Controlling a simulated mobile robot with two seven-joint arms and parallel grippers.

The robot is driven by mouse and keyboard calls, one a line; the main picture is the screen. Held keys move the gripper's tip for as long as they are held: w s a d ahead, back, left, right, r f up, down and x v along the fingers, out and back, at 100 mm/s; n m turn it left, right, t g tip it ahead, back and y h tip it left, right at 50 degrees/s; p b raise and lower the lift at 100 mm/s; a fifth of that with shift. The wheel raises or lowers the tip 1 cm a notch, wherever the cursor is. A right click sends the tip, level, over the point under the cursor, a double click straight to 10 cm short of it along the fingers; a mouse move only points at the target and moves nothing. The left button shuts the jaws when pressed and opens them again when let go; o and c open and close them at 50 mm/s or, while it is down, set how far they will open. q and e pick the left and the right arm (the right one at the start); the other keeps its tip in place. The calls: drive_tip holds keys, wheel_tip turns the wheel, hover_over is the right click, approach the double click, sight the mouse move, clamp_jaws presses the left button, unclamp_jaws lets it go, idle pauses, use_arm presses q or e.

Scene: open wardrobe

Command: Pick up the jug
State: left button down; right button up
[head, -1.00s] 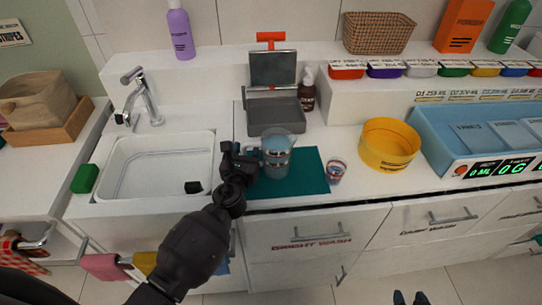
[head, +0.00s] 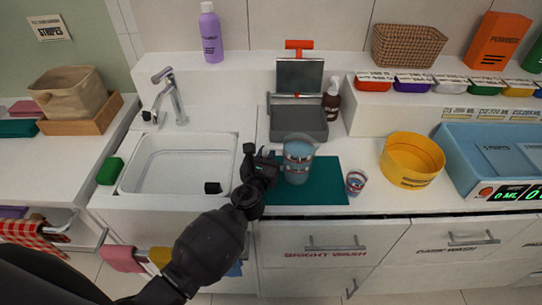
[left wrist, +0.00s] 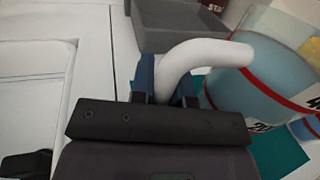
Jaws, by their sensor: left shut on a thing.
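The jug (head: 298,163) is clear, with blue liquid, red bands and a white handle. It is upright over the teal mat (head: 327,192); I cannot tell whether its base touches the mat. My left gripper (head: 266,153) is at the jug's left side, shut on the handle. In the left wrist view the white handle (left wrist: 208,52) runs between the two blue fingers of the gripper (left wrist: 164,85), and the jug's body (left wrist: 262,80) is at the right, partly cut off. My right gripper is not in view.
A small cup (head: 356,182) stands right of the mat, near a yellow tub (head: 412,157). A grey scale-like tray (head: 299,122) stands behind the jug. The sink (head: 178,165) is on the left. The counter's front edge is close to the mat.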

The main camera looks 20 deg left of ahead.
use_arm(q)
wheel_tip(320, 180, up, 19)
drive_tip(key=p, duration=0.7)
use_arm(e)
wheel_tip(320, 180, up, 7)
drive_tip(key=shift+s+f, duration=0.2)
use_arm(q)
drive_tip(key=shift+r, duration=0.1)
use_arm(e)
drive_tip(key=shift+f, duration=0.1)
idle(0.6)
